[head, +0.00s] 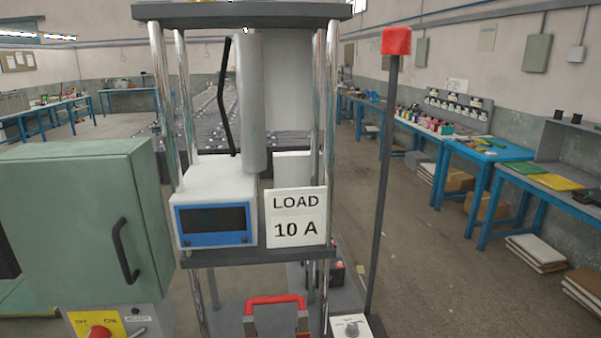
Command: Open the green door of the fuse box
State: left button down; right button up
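The green fuse box (158,215) is at the left of the head view, above a grey switch panel. Its green door (65,220) faces me, with a dark bar handle (125,250) near the right edge. The door looks shut, and no inside of the box shows. The left edge of the box runs to the picture's edge, so its hinge side is not clear. Neither of my grippers shows in the view, and nothing is seen touching the handle.
A metal-post stand with a blue-framed meter (213,223) and a "LOAD 10 A" sign (296,217) is right of the box. Below the box is a red switch (99,332) on a yellow plate. A red-topped pole (396,41) stands right.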

aim_at(74, 227)
jog(key=u, duration=1.3)
